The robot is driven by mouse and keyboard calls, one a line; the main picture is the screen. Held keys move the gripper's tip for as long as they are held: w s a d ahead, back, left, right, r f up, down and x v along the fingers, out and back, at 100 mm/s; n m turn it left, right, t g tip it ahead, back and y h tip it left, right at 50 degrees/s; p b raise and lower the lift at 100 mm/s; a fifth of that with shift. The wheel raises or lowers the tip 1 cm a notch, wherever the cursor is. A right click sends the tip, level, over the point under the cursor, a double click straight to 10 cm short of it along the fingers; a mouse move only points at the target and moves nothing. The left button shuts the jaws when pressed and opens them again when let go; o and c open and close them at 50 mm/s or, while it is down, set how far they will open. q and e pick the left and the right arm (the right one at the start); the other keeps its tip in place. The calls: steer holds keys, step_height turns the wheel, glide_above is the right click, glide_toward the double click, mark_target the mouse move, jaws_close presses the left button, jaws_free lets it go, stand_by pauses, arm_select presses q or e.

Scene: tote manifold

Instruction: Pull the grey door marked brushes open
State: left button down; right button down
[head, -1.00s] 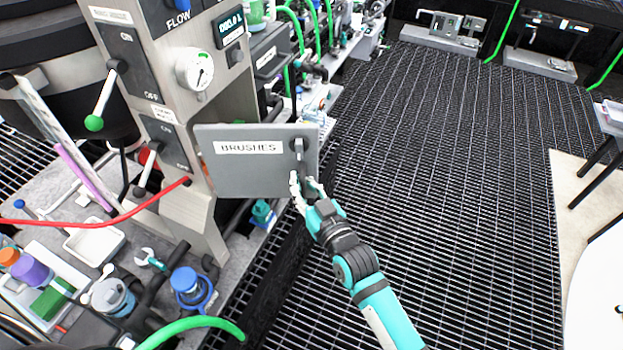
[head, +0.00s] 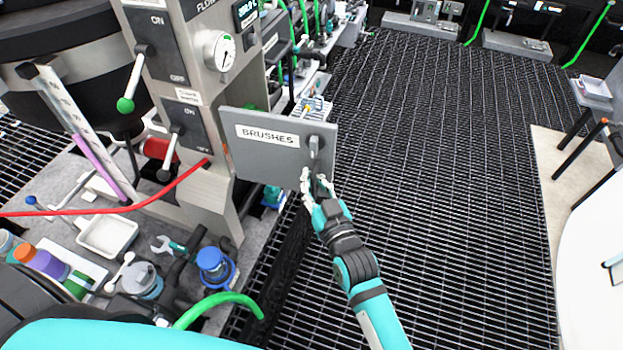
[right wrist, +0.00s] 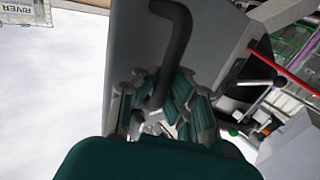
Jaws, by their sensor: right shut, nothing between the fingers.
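The grey door marked brushes (head: 255,156) stands out from the side of the metal column at an angle, its label facing me. Its dark hooked handle (head: 314,148) is near the right edge. My right gripper (head: 317,182) is at the lower end of the handle, fingers shut with nothing held between them. In the right wrist view, the handle (right wrist: 175,45) curves down in front of the gripper (right wrist: 165,95), and its lower end lies among the fingers. Whether they touch it is unclear. My left gripper is out of the picture.
The grey column (head: 205,90) carries a gauge (head: 219,50) and levers. A red cable (head: 120,208) runs leftward from it. Bottles, a wrench (head: 167,244) and a white tray (head: 107,234) crowd the bench at left. The grated floor (head: 440,180) to the right is clear.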

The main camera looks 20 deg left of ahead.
steer(key=c, duration=2.1)
jaws_free()
steer(key=shift+w+d+f, duration=0.1)
steer(key=shift+d+f, duration=0.1)
steer(key=o, duration=0.8)
steer(key=shift+d+r, duration=0.1)
steer(key=shift+d, duration=0.15)
steer(key=shift+c, duration=0.2)
steer(key=shift+a, duration=0.15)
steer(key=v, duration=1.2)
